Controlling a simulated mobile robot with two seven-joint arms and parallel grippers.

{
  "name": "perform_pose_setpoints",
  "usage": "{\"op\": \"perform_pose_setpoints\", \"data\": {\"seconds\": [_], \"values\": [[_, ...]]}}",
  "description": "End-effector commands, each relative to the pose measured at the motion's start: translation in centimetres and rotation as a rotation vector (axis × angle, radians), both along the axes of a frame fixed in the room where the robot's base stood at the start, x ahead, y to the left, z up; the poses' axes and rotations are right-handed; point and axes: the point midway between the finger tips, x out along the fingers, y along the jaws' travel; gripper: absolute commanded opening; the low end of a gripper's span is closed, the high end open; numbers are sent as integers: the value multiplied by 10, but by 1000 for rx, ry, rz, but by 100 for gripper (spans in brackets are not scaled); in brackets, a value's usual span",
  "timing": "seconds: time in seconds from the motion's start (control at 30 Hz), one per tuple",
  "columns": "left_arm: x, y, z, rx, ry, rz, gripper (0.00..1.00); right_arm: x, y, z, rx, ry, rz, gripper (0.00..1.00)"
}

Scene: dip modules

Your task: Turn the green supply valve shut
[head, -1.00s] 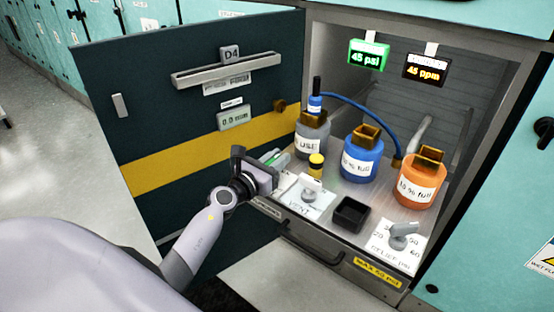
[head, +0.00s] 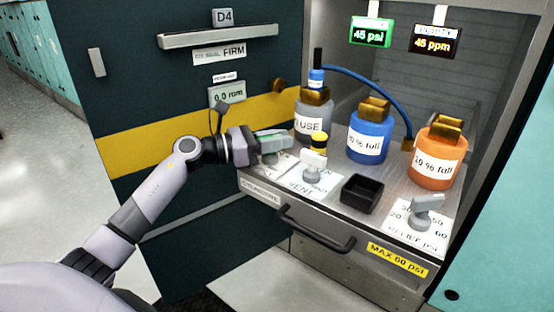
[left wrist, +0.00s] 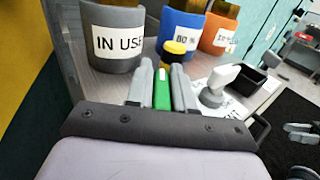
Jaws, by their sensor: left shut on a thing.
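The green supply valve handle (left wrist: 161,90) shows in the left wrist view as a narrow upright bar between the two grey fingers of my left gripper (left wrist: 161,87). The fingers are closed on it from both sides. In the head view my left gripper (head: 272,142) is at the front left of the cabinet deck, left of the vent valve, and its fingers hide most of the green handle. A white label plate (head: 270,163) lies under the fingers.
The grey vent valve (head: 312,163) stands close to the right of my fingers. A black tray (head: 360,193) and relief knob (head: 427,210) are farther right. The open door (head: 170,115) is at left.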

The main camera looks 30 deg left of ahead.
Motion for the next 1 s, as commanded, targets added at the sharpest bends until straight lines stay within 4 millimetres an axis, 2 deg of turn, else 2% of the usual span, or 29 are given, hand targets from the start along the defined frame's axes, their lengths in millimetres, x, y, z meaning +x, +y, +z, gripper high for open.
{"op": "perform_pose_setpoints", "data": {"seconds": [0.03,0.2,0.53,1.0], "values": [[0,1,-8,4,-2,-33,0,3,7,-10,42,-1,12,43],[-1,-1,-6,2,-1,-140,0,6,25,-12,160,4,52,43],[-3,-3,-3,0,2,-281,0,2,7,-12,58,-112,25,43],[-5,-4,-1,0,4,-326,0,1,2,-9,29,-147,18,43]]}}
